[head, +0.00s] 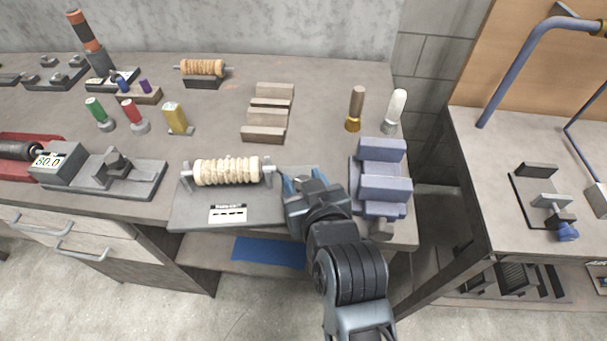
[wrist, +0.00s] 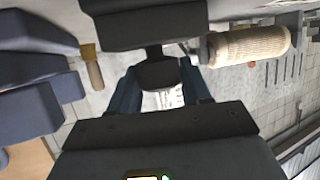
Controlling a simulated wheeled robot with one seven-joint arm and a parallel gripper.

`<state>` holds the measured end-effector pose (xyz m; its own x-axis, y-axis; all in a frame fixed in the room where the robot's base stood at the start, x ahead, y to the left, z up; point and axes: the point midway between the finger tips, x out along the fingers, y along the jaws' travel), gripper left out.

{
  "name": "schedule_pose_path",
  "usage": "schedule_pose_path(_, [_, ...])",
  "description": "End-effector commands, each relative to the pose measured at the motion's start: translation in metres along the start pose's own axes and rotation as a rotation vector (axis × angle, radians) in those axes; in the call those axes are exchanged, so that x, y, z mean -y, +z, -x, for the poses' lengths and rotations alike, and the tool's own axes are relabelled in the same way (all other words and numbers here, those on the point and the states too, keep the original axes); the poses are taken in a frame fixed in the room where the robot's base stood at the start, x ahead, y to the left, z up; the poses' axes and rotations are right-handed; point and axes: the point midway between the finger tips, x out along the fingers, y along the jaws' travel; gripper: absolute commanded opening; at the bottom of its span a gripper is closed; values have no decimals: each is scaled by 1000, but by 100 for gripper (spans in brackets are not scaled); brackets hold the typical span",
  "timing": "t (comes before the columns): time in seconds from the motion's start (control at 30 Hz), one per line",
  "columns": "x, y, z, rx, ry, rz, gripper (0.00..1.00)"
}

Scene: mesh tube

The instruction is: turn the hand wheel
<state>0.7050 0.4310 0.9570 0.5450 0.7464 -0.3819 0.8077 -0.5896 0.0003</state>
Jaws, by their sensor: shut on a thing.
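A cream mesh-wrapped roller (head: 227,170) lies across a grey stand (head: 190,210) at the front of the bench; the roller also shows at the upper right of the wrist view (wrist: 250,46). Its shaft runs right to my gripper (head: 291,185). In the wrist view my gripper (wrist: 160,88) has its two blue fingers on either side of a dark rounded piece (wrist: 158,74) at the shaft end, which I take for the hand wheel. My gripper is shut on it. In the head view the gripper hides the wheel.
A blue-grey vise (head: 384,188) stands close right of my gripper; it fills the left of the wrist view. Two upright handled tools (head: 355,107) stand behind the vise. The bench's front edge is just below the stand.

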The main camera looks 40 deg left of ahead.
Motion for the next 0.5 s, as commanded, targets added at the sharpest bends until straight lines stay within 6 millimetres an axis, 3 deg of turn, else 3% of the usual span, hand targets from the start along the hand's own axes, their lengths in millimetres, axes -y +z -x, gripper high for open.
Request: schedule_pose_path(0.5, [2,3,-2,-2,351,-143,17])
